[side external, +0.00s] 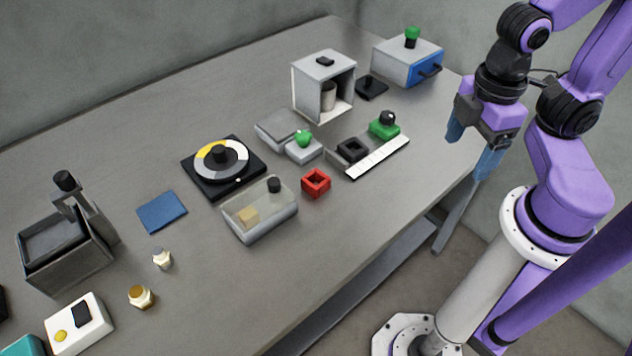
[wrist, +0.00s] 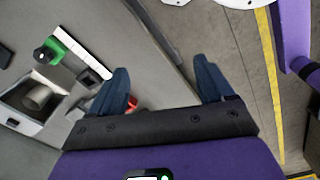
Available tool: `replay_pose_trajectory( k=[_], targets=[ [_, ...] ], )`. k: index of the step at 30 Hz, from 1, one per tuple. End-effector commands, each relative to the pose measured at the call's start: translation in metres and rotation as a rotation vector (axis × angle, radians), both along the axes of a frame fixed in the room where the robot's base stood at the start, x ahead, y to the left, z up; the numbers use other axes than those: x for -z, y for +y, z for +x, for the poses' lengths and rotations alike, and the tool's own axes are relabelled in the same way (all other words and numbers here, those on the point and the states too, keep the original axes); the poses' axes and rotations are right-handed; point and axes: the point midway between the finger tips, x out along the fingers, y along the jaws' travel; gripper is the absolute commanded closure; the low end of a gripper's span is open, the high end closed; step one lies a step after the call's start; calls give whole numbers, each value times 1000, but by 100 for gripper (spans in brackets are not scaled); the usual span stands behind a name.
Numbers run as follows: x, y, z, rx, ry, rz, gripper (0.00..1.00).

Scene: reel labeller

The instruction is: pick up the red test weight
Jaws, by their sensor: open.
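The only red thing is a small square red block with a dark recess in its top (side external: 316,182), which I take as the red test weight. It sits on the grey table near its front edge, right of a clear bin. In the wrist view a bit of red (wrist: 132,104) shows beside my left finger, mostly hidden by it. My gripper (side external: 471,148) has its two blue fingers apart with nothing between them. It hangs off the table's right front edge, well to the right of the red block. The fingers also show in the wrist view (wrist: 163,75).
A clear bin (side external: 262,222) with a tan block stands left of the red block. A white ruler-like strip (side external: 378,158), a black square frame (side external: 352,149) and a green block with a black knob (side external: 385,128) lie right of it. An open-fronted box (side external: 308,100) stands behind.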

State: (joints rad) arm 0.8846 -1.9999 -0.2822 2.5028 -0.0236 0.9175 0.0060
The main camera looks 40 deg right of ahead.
Motion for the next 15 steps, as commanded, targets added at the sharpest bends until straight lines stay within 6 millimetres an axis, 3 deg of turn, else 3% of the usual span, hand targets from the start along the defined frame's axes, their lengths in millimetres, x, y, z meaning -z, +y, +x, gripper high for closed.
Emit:
replay_pose_trajectory(
  k=[8,15],
  targets=[
    [40,-9,21,-364,-107,-381,19],
    [64,4,54,-803,-296,-726,19]
  ],
)
